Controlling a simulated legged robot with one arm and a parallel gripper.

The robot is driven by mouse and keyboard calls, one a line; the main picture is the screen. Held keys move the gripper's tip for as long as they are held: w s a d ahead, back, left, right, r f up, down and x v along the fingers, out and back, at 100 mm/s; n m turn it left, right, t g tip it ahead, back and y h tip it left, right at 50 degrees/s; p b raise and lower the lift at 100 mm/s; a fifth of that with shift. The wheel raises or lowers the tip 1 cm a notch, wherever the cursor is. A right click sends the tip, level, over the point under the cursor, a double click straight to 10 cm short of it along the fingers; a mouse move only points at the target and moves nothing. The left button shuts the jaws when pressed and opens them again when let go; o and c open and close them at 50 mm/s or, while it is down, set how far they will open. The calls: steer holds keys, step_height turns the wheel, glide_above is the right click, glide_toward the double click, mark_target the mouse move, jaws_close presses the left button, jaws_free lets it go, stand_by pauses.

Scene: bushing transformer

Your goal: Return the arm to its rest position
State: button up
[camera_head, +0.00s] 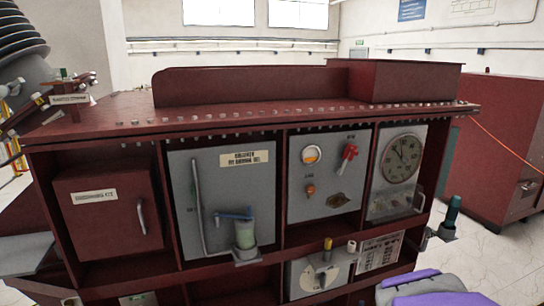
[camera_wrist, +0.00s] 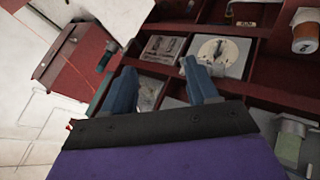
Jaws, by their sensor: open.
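My gripper (camera_wrist: 158,66) shows in the wrist view with its two blue-grey fingers spread apart. Nothing shows held between them. The fingers point toward the dark red transformer cabinet, over its lower panels. In the head view, part of my purple and grey arm (camera_head: 437,298) shows low at the bottom right, in front of the cabinet. My fingers cannot be made out there.
The cabinet (camera_head: 290,122) fills the middle, with a silica gel unit (camera_head: 245,233), gauges, a dial plate (camera_wrist: 217,52) and a grounding kit box (camera_head: 108,216). Another red cabinet (camera_head: 497,150) stands right; pale floor lies between.

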steer(key=s+a+f+g+y, duration=0.1)
steer(key=s+a+g, duration=0.2)
steer(key=s+a, duration=0.2)
steer(key=s+a+f+m+g+y, duration=0.1)
steer(key=s+a+f+g+y, duration=0.1)
steer(key=s, duration=1)
steer(key=s+a+f+m+g+y, duration=0.1)
steer(key=s+a+f+g+y, duration=0.1)
steer(key=s+a, duration=0.5)
steer(key=shift+s+a+f+g, duration=0.15)
steer(key=shift+s+a+g, duration=0.15)
steer(key=shift+s+g, duration=0.75)
